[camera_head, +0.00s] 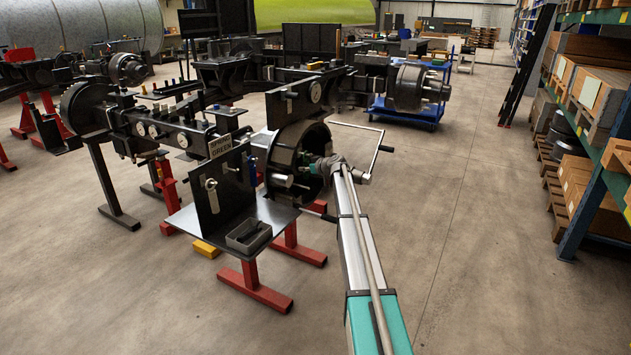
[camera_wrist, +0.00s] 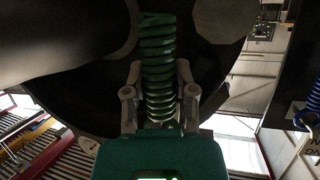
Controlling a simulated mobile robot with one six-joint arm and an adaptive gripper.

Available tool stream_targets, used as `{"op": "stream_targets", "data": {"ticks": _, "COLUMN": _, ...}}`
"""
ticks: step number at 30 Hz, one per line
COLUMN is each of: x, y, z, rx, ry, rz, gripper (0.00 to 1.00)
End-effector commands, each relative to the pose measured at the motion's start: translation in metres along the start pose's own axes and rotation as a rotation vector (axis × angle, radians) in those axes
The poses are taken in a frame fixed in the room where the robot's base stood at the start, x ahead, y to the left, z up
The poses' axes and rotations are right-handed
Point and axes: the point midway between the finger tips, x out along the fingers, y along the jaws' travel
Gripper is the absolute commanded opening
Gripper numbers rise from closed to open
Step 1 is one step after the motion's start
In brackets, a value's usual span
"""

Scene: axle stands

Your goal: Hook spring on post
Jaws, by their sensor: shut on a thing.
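A green coil spring (camera_wrist: 158,62) stands upright in the middle of the wrist view. My gripper (camera_wrist: 159,85) is shut on it, one grey finger on each side. The spring's far end reaches in front of a dark round drum-like part (camera_wrist: 70,95), close to a pale rounded piece (camera_wrist: 108,28). I cannot tell whether that end touches anything, and I cannot make out the post. In the head view my gripper (camera_head: 318,165) is at the open drum (camera_head: 298,140) on the axle, and the spring is too small to tell there.
A grey tray (camera_head: 248,236) sits on the shelf below. A bent crank-like rod (camera_head: 378,150) sticks out right of my gripper. A blue spring (camera_wrist: 314,98) shows at the right edge. Floor (camera_head: 470,250) is clear.

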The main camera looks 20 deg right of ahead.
Motion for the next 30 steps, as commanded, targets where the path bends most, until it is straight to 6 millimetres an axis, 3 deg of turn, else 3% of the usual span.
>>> {"op": "stream_targets", "data": {"ticks": 26, "x": 0.0012, "y": 0.0000, "z": 0.0026, "rx": 0.000, "ry": 0.000, "rz": 0.000, "gripper": 0.00}}
{"op": "stream_targets", "data": {"ticks": 27, "x": 0.0009, "y": 0.0000, "z": 0.0020, "rx": 0.000, "ry": 0.000, "rz": 0.000, "gripper": 0.43}}
{"op": "stream_targets", "data": {"ticks": 30, "x": 0.0009, "y": 0.0000, "z": 0.0019, "rx": 0.000, "ry": 0.000, "rz": 0.000, "gripper": 0.61}}
